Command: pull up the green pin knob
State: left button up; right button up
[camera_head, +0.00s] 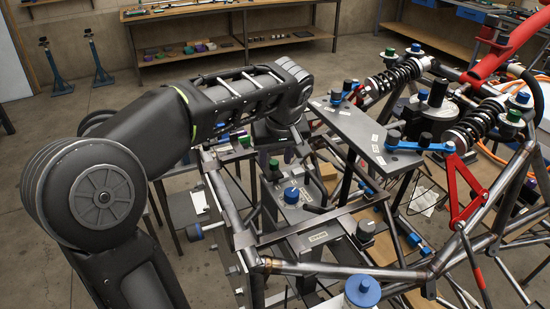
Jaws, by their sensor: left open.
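Several green knobs show in the head view, and I cannot tell which one is the task's pin knob. One green knob (274,164) stands on the frame just below my left wrist, and another green knob (244,141) is a little to its left. More are farther right, such as the green knob (514,116) by the shock absorber and the green knob (416,48) at the top. My left arm reaches across from the left and bends down at the wrist. My left gripper (290,154) is open, small and partly hidden by the wrist, close to the nearest green knob. My right gripper is not seen.
The tube chassis (335,270) fills the right side, with blue knobs, black shock absorbers (398,76) and red arms (467,190). A grey plate (365,137) is right of my wrist. A wooden workbench (235,50) stands behind. The floor at left is mostly clear.

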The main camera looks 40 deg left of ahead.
pick_arm(q)
jog(key=v, duration=0.7)
dwell(0.5)
